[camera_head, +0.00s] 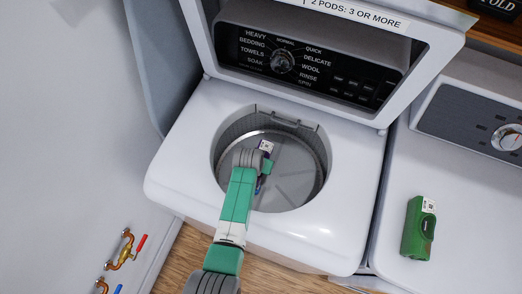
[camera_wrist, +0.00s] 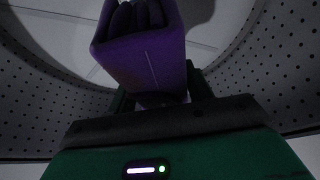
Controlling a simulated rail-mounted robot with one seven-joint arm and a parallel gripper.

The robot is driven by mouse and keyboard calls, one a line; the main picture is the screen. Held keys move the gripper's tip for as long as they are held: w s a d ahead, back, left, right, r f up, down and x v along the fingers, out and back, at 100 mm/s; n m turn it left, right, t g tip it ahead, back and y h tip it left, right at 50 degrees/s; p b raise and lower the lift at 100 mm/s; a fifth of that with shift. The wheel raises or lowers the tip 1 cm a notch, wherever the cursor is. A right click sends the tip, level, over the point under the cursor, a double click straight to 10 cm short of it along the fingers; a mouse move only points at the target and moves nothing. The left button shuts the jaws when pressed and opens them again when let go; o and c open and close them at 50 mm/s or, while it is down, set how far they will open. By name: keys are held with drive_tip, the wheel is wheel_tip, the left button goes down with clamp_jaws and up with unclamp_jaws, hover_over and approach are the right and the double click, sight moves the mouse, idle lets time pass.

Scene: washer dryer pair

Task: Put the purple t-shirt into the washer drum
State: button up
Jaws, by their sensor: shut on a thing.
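The purple t-shirt (camera_wrist: 145,62) is a folded bundle between the fingers of my gripper (camera_wrist: 158,98) in the wrist view. My gripper is shut on it. In the head view my arm reaches down into the open washer drum (camera_head: 300,180), and my gripper (camera_head: 262,178) is inside the opening. Only a small dark bit of the shirt shows there; the arm hides most of it. The perforated drum wall (camera_wrist: 50,95) surrounds the shirt in the wrist view. I cannot tell whether the shirt touches the drum floor.
The washer lid (camera_head: 420,70) stands open behind the drum, with the control panel (camera_head: 330,75) seen through it. Brass valves (camera_head: 124,250) are on the left wall. The washer rim (camera_head: 350,190) is clear.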

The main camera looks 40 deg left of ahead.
drive_tip(key=shift+f+b, duration=0.75)
drive_tip(key=shift+f, duration=1.3)
drive_tip(key=shift+f+b, duration=0.55)
drive_tip(key=shift+f, duration=0.15)
drive_tip(key=o, duration=1.1)
drive_tip(key=shift+f, duration=0.1)
drive_tip(key=shift+o, duration=0.2)
drive_tip(key=shift+r, duration=0.25)
drive_tip(key=p+v, duration=0.4)
drive_tip(key=v, duration=0.4)
drive_tip(key=shift+r, duration=0.3)
